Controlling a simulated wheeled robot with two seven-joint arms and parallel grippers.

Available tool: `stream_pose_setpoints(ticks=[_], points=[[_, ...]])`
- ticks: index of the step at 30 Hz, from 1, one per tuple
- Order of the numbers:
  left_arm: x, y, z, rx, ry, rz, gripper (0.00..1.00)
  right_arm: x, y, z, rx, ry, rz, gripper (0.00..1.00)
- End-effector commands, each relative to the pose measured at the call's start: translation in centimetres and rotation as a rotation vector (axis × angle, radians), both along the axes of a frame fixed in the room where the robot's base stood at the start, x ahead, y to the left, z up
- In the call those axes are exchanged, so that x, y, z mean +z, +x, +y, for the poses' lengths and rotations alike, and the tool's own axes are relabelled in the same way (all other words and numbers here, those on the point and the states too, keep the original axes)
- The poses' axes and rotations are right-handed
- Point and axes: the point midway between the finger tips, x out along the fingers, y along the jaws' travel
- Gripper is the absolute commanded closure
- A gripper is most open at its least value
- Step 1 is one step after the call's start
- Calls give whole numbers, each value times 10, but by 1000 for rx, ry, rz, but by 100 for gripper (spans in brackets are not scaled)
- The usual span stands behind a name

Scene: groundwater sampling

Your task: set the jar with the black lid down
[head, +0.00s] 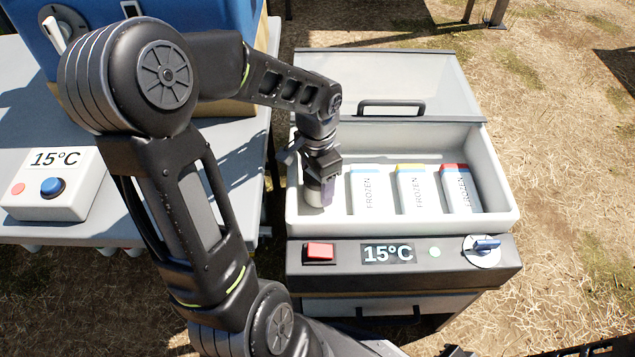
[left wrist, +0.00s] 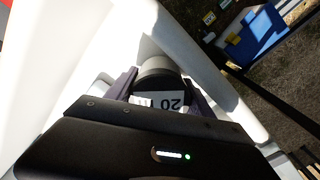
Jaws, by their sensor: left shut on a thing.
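My left gripper (head: 321,181) reaches down into the left end of the open white cooler bin (head: 503,205). It is shut on the jar (head: 312,191), which is mostly hidden behind the fingers in the head view. In the left wrist view, the jar (left wrist: 160,78) sits between the two fingers of my left gripper (left wrist: 160,90). Its rounded end looks dark grey, and a white label reads "20". White bin walls surround it closely. I cannot tell whether the jar's base touches the bin floor. My right gripper is not clearly seen.
Several white packs marked FROZEN (head: 417,190) stand in the bin, right of my gripper. The bin's lid (head: 400,75) is open at the back. A control panel (head: 390,253) reading 15°C is in front. A grey table (head: 30,115) with a white control box (head: 55,183) is at left.

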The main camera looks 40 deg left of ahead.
Motion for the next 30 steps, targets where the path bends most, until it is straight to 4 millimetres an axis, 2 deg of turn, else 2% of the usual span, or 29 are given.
stream_pose_setpoints(ticks=[2,3,6,14,19,23,30], points=[[-3,0,0,0,0,0,95,-3,0,0,0,0,-1,100],[-3,0,0,0,0,1,37,-2,0,0,-1,0,-1,100],[-3,0,0,0,0,1,30,-2,0,0,-1,0,-1,100],[-2,0,0,0,0,0,30,-1,0,0,0,0,-1,100],[10,1,0,1,0,-2,30,4,-1,1,2,1,1,100],[30,1,0,0,2,-4,30,13,-3,3,6,4,5,100],[81,1,0,0,2,-4,30,30,-7,7,17,11,12,100]])
